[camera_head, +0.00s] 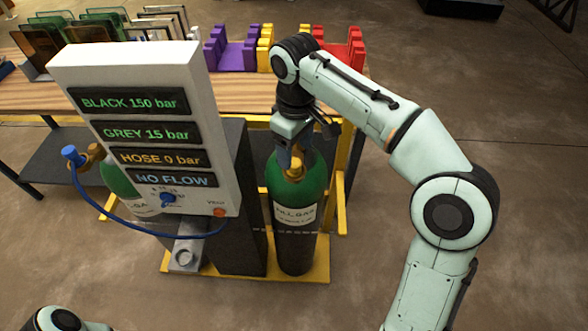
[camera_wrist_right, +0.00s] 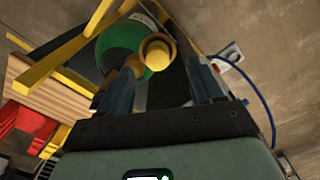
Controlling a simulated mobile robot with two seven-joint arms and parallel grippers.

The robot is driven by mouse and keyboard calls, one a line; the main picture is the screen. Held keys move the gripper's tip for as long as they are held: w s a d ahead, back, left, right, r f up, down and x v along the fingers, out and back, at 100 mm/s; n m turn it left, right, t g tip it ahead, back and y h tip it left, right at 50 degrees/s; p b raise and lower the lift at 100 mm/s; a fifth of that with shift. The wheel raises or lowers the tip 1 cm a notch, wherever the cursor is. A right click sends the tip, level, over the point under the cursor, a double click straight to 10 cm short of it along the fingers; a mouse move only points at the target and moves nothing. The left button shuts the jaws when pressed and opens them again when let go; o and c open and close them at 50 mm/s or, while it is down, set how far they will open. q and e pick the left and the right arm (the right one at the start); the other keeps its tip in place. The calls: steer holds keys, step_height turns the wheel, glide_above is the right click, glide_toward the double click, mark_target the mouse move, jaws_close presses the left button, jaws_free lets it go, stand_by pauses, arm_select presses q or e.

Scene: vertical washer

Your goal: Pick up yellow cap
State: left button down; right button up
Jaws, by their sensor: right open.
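A green gas cylinder (camera_head: 296,195) with a white label stands upright on a yellow-framed base. A yellow cap (camera_head: 293,171) is at its top, partly hidden by my right gripper (camera_head: 291,150). In the right wrist view the yellow cap (camera_wrist_right: 157,53) is a round, rimmed piece in front of the green cylinder (camera_wrist_right: 122,45). My right gripper (camera_wrist_right: 162,80) is open there, its two dark fingers apart, with the cap just beyond and between them. I cannot tell whether they touch it. Only a piece of my left arm shows at the bottom left of the head view; its gripper is outside.
A tilted display panel (camera_head: 140,130) stands left of the cylinder, with a blue hose (camera_head: 130,222) looping below it. A second green cylinder (camera_head: 118,180) is partly behind the panel. A wooden table (camera_head: 240,92) with coloured racks is behind. Floor at right is clear.

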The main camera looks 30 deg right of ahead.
mark_target(295, 163)
steer(key=f, duration=0.2)
steer(key=f+b, duration=0.1)
steer(key=f, duration=0.1)
steer(key=shift+w+d+f, duration=0.15)
steer(key=shift+w+f, duration=0.05)
steer(key=shift+f, duration=0.05)
steer(key=shift+c, duration=0.3)
steer(key=c, duration=1.1)
steer(key=shift+r, duration=0.15)
